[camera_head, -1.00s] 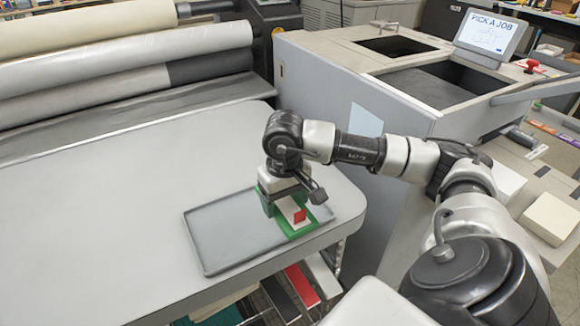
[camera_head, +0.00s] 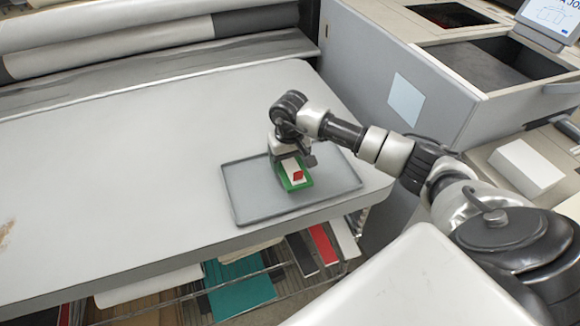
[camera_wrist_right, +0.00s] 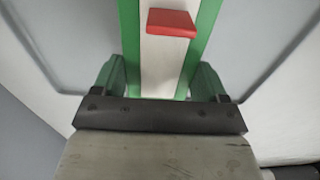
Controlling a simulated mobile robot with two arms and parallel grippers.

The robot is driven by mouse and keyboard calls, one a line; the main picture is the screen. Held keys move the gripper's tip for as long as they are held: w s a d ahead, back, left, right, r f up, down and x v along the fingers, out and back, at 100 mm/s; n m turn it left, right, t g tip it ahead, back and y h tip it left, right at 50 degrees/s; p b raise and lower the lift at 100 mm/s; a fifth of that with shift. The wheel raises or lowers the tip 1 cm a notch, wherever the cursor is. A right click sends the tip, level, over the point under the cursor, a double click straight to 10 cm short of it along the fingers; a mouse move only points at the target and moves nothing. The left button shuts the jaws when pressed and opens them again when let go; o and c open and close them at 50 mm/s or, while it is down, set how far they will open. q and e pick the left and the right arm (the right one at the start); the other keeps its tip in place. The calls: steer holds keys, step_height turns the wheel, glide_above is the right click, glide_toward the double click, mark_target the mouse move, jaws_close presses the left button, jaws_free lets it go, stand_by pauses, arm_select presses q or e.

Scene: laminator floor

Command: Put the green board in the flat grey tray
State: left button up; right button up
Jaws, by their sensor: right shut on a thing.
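The green board (camera_head: 294,186) has a white strip down its middle and a small red block on top. It is over the middle of the flat grey tray (camera_head: 250,202) on the big pale table. My right gripper (camera_head: 288,158) points down and is shut on the board. In the right wrist view the board (camera_wrist_right: 207,35) runs between the two fingers (camera_wrist_right: 158,85), with the tray's floor and raised rim around it. I cannot tell whether the board touches the tray floor. My left gripper is not in view.
The pale table (camera_head: 130,150) is clear left of the tray. The tray lies near its front right corner. Below is a rack with coloured sheets (camera_head: 240,285). Rollers (camera_head: 120,55) run along the back. A grey machine cabinet (camera_head: 440,100) stands to the right.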

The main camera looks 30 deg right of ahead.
step_height(320, 180, down, 2)
steer(key=shift+s+f+p, duration=0.1)
steer(key=shift+f+p, duration=0.15)
steer(key=shift+p, duration=0.3)
steer(key=shift+f, duration=0.45)
steer(key=shift+f, duration=0.15)
steer(key=o, duration=0.9)
